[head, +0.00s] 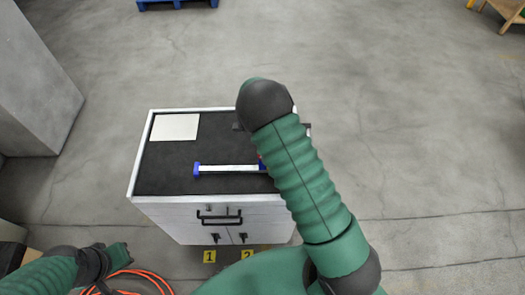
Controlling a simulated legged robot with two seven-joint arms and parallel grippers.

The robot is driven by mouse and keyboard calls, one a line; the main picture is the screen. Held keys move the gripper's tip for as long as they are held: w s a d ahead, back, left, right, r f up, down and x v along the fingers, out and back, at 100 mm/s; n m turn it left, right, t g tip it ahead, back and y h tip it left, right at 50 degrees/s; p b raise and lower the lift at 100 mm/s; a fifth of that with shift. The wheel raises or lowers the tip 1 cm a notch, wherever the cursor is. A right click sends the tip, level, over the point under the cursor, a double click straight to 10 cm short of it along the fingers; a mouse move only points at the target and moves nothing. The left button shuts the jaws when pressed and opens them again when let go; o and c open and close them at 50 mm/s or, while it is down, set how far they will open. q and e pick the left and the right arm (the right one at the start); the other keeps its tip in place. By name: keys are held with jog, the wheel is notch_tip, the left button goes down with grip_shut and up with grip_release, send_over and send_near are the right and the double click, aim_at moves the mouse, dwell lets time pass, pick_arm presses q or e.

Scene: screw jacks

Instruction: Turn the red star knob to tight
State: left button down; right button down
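A white bar (228,168) with a blue left end (197,169) lies across the dark top of a cabinet. Its right end runs to my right arm, where a bit of blue and a speck of red show beside the arm. I cannot tell whether that red is the star knob; no whole knob is visible. My raised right arm covers the right part of the top and hides what is there. My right gripper is not visible. My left arm shows at the lower left, with no gripper fingers visible.
The white cabinet (170,210) has a raised rim and black handles. A pale plate (175,127) lies at its back left. Orange cable (150,275) lies on the floor at lower left. A grey block (35,90) stands at left. The floor behind is mostly clear.

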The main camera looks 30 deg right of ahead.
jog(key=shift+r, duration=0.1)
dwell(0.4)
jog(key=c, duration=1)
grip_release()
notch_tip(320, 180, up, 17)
jog(key=b, duration=0.2)
jog(key=shift+b, duration=0.4)
